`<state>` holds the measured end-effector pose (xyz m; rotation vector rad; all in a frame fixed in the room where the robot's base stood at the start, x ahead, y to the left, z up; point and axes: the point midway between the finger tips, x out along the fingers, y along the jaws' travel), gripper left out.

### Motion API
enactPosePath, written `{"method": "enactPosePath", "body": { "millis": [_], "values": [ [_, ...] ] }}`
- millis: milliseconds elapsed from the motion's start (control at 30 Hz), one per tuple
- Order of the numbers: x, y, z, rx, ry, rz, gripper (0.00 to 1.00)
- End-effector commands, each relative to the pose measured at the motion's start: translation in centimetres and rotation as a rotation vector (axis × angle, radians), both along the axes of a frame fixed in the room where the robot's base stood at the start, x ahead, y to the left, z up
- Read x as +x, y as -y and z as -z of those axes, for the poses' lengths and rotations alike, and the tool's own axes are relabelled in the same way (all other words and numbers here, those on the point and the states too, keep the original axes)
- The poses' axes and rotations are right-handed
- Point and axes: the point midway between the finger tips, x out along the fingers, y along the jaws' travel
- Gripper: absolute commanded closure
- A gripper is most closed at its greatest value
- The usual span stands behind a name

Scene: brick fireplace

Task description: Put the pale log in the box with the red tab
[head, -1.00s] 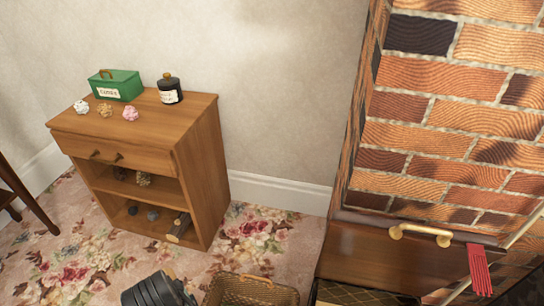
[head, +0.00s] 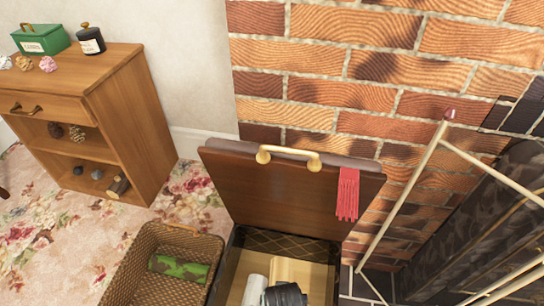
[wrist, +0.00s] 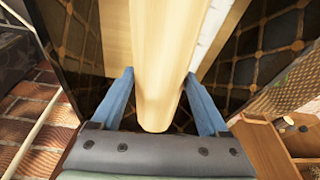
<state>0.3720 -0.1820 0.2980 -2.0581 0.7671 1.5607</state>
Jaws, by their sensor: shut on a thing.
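The pale log (wrist: 158,50) lies between the two blue fingers of my gripper (wrist: 158,76), which is shut on it. In the head view the pale log (head: 292,271) shows just beyond my dark gripper (head: 285,295), within the box opening. The box (head: 262,241) is dark with a lattice-patterned lining, and its brown lid (head: 285,190) stands open. The red tab (head: 348,194) hangs from the lid beside a brass handle (head: 289,157). I cannot tell whether the log touches the box floor.
A white log-like piece (head: 255,289) lies beside the pale log over a pale wooden surface (head: 320,282). A wicker basket (head: 140,262) with a green camouflage item (head: 180,270) stands left. A wooden cabinet (head: 130,90) and a pale metal frame (head: 405,200) flank the area.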

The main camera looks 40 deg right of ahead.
Motion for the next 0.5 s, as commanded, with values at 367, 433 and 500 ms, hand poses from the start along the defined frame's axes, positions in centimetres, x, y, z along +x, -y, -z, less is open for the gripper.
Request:
{"method": "enactPosePath", "body": {
  "millis": [367,433,500],
  "values": [
    [-4.5,2.7,5.6,-0.016,-0.007,0.140,1.00],
    [-4.5,2.7,6.8,-0.015,-0.006,0.140,1.00],
    [-4.5,2.7,8.1,-0.015,-0.008,0.140,1.00]
  ]
}}
